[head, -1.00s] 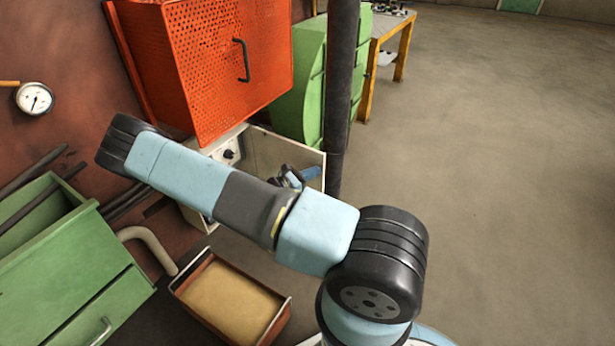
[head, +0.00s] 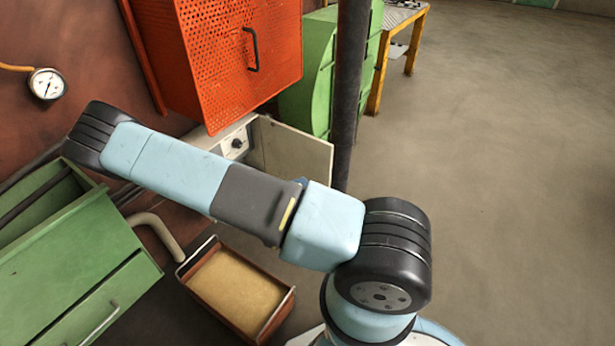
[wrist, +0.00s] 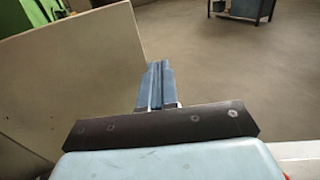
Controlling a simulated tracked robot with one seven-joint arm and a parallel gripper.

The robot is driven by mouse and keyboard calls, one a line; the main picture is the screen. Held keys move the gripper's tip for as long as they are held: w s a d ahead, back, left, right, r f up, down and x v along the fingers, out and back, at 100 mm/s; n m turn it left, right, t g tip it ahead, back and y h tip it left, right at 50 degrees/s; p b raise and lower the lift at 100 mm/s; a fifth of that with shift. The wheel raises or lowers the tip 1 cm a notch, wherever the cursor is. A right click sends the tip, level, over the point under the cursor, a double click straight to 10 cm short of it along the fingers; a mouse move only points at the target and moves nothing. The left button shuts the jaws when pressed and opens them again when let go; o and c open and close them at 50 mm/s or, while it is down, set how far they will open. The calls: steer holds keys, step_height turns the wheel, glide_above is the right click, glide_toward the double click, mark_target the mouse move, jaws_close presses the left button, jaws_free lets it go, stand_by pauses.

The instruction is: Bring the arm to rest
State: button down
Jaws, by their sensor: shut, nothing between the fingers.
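My arm stretches across the middle of the head view, its links running from lower right to upper left. I cannot tell the gap between the fingers and the door.
An orange perforated guard (head: 225,60) hangs above the arm, beside a dark post (head: 347,90) and a green cabinet (head: 308,75). A green bin (head: 85,265) and a sand tray (head: 282,318) are at lower left. The floor (head: 510,180) to the right is clear.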

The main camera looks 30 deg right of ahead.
steer(key=shift+s+a, duration=0.4)
steer(key=shift+a, duration=0.3)
steer(key=s+a+r+m+g+y, duration=0.25)
steer(key=r+m+y, duration=0.45)
steer(key=r, duration=0.6)
steer(key=s+a+r+m+g+y, duration=0.1)
steer(key=s+r+m+y, duration=0.4)
steer(key=r, duration=0.9)
steer(key=s+r+m+t+y, duration=0.3)
steer(key=s+r, duration=0.4)
steer(key=r, duration=0.2)
steer(key=s+a+r+m+t+y, duration=0.1)
steer(key=s+r+m+t+y, duration=0.2)
steer(key=s+r, duration=0.4)
steer(key=shift+r+m+t, duration=0.5)
steer(key=shift+r+t, duration=0.25)
steer(key=shift+r, duration=1)
steer(key=shift+s, duration=0.1)
